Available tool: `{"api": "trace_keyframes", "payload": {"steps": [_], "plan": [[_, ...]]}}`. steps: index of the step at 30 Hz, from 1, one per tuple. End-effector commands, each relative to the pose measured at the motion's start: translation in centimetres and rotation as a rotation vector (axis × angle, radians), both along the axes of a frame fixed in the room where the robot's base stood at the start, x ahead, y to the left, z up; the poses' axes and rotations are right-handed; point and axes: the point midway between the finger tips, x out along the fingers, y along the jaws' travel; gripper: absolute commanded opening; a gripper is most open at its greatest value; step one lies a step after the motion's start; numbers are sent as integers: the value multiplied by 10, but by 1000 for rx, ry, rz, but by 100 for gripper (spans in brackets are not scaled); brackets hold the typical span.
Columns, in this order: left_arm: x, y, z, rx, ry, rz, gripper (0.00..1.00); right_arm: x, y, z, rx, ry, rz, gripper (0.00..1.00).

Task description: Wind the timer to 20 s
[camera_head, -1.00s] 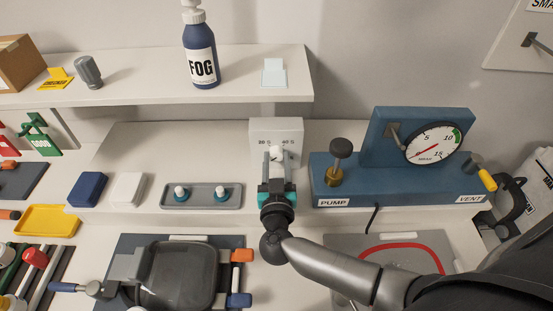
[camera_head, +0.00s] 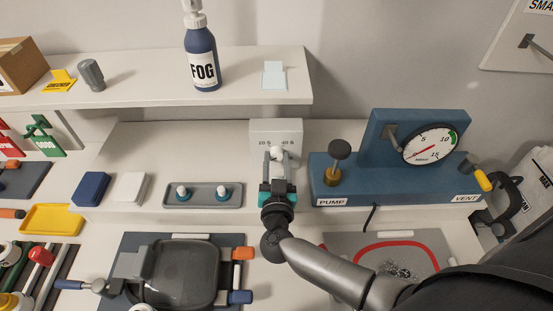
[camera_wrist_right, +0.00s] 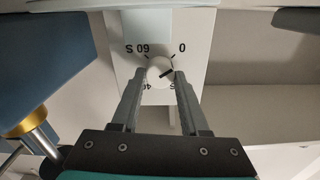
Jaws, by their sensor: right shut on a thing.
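The timer (camera_head: 259,130) is a white box at the back of the bench, with printed second marks. In the right wrist view its face (camera_wrist_right: 128,75) appears upside down, with 60 S and 0 readable and the lower marks partly hidden by the fingers. Its round white knob (camera_wrist_right: 157,66) carries a dark pointer line, slanting toward the right side of the dial, around the 0 to 20 side; the exact reading is unclear. My right gripper (camera_head: 276,162) is at the timer, its fingers (camera_wrist_right: 159,78) shut on either side of the knob. My left gripper is out of view.
The blue pump stand (camera_head: 400,185) with its gauge (camera_head: 430,145) stands close on the right. A grey tray (camera_head: 203,204) with two white-topped pieces lies to the left. A shelf (camera_head: 150,92) with a FOG bottle (camera_head: 202,60) is above left.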

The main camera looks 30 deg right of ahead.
Motion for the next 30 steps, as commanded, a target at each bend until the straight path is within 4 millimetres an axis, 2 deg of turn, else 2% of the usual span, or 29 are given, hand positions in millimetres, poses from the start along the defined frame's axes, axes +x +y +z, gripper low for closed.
{"api": "trace_keyframes", "payload": {"steps": [30], "plan": [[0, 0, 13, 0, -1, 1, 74, -1, 1, -3, 214, -95, 1, 0]]}}
